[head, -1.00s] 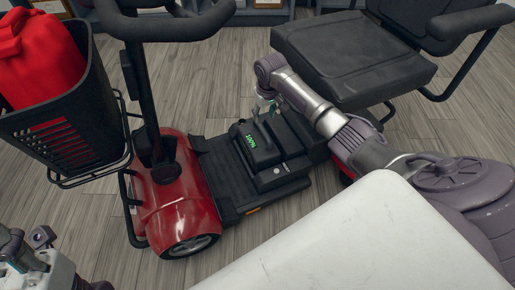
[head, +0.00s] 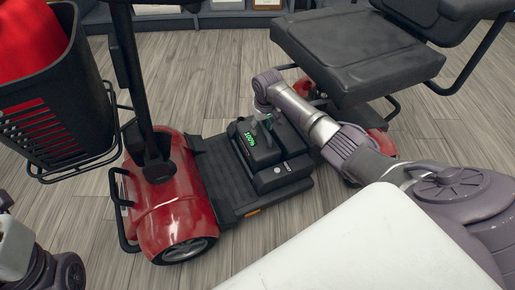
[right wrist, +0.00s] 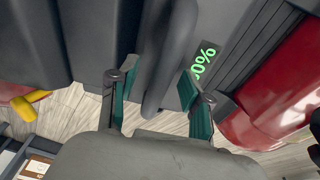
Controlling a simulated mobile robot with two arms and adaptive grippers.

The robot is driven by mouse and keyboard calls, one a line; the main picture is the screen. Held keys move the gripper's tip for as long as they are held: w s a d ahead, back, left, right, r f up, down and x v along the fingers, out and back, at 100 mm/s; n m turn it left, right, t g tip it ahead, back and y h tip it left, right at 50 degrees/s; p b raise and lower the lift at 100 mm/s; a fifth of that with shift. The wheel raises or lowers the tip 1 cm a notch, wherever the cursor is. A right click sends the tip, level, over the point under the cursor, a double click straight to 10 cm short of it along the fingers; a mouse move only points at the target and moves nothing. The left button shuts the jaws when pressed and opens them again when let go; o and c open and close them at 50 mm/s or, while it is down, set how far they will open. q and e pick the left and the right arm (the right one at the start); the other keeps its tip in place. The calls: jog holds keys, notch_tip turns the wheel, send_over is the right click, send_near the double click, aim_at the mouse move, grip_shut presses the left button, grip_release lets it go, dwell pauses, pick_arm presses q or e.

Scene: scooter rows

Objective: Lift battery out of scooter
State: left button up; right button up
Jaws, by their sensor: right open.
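The battery (head: 266,154) is a black box with a green percent display on its top. It sits on the scooter's deck (head: 214,176), below the seat. My right gripper (head: 264,114) is over the battery's top, pointing down, with its jaws open. In the right wrist view the gripper's teal-padded fingers (right wrist: 158,88) stand apart on either side of the battery's dark handle (right wrist: 172,62), and a gap shows beside the handle. The green display is at the upper right there. My left gripper is not seen; only part of my left arm shows at the lower left.
The red scooter front (head: 172,205) and its steering column (head: 144,95) stand left of the battery. A black basket (head: 62,105) holds a red item. The black seat (head: 357,58) overhangs at the right, close to my right arm. Bare wood floor (head: 95,235) lies at the left.

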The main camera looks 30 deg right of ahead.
jog(key=shift+c, duration=0.4)
grip_shut()
jog(key=shift+w+r, duration=0.15)
jog(key=shift+r, duration=0.1)
